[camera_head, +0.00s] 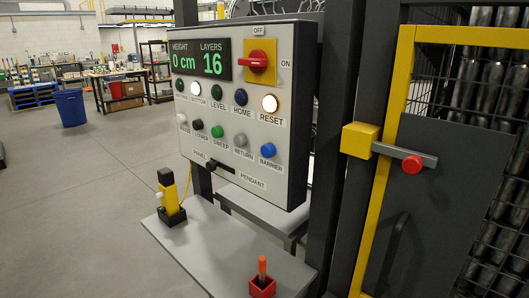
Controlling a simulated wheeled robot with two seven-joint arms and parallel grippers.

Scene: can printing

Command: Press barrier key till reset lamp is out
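The grey control panel (225,175) stands upright in the middle of the head view. The barrier key (267,150) is a blue round button at the right end of its lower row, above the label BARRIER. The reset lamp (270,103) is at the right end of the upper row and glows white. The bottom lamp (196,88) also glows white; the level lamp (217,91) and home lamp (241,97) are dark. The display (200,60) reads height 0 cm and layers 16. Neither of my grippers is in view.
A red rotary switch (259,61) and a black panel/pendant selector (211,164) are on the panel. A yellow-black pendant (170,193) and a red holder with an orange-topped item (262,284) stand on the shelf (225,255) below. A yellow-framed gate (380,170) is at right.

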